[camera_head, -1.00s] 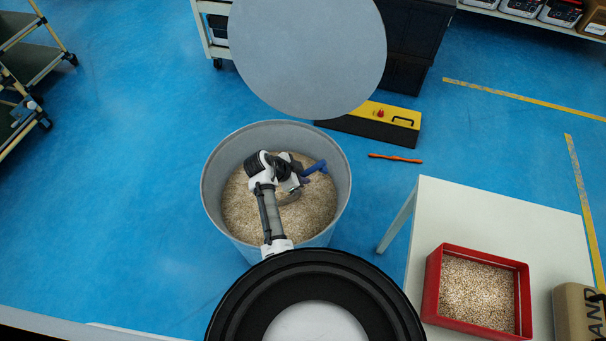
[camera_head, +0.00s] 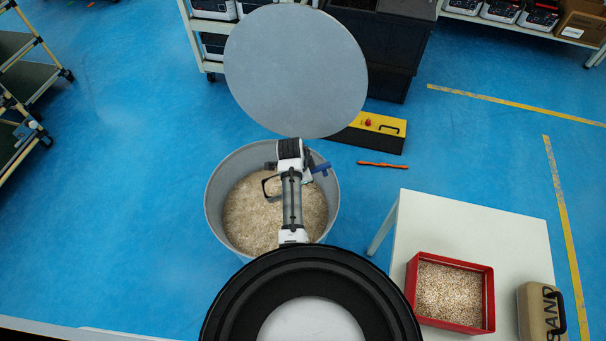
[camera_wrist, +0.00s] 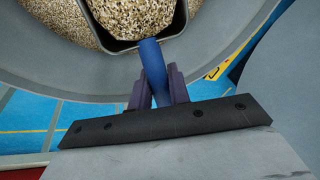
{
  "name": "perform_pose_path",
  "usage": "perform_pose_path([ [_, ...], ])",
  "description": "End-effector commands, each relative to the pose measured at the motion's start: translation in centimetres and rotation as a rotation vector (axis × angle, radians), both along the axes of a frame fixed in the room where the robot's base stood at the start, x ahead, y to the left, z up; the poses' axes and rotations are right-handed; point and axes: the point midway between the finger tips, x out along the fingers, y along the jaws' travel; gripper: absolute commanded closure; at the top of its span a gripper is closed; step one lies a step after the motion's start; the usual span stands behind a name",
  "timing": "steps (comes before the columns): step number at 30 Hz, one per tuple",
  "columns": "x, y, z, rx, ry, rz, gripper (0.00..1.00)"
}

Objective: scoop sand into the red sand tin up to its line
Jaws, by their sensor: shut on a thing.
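The red sand tin (camera_head: 410,291) stands on the white table at the lower right, with sand (camera_head: 448,293) inside; I cannot make out its line. The open grey bin (camera_head: 212,208) holds more sand (camera_head: 250,215). My gripper (camera_wrist: 157,76) is shut on the blue handle of the scoop (camera_wrist: 185,12). In the wrist view the dark-rimmed scoop carries a heap of sand and sits by the bin's grey wall.
The white table (camera_head: 420,215) stands right of the bin. A SAND container (camera_head: 535,312) is beside the tin. A grey disc (camera_head: 295,70) shows behind the bin. A yellow-black box (camera_head: 375,135) and an orange bar (camera_head: 383,164) are on the floor. Blue floor is clear at left.

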Motion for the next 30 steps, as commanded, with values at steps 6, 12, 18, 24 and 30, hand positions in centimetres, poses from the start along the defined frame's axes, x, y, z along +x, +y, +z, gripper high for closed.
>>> perform_pose_path([
  [6,0.2,-0.3,2.7,0.047,0.012,-0.003,1.00],
  [12,0.3,-0.5,5.1,0.091,0.027,-0.003,1.00],
  [18,0.3,-0.7,7.3,0.130,0.042,0.000,1.00],
  [24,0.3,-0.8,8.7,0.158,0.053,-0.001,1.00],
  [30,0.3,-0.9,9.2,0.166,0.056,0.000,1.00],
])
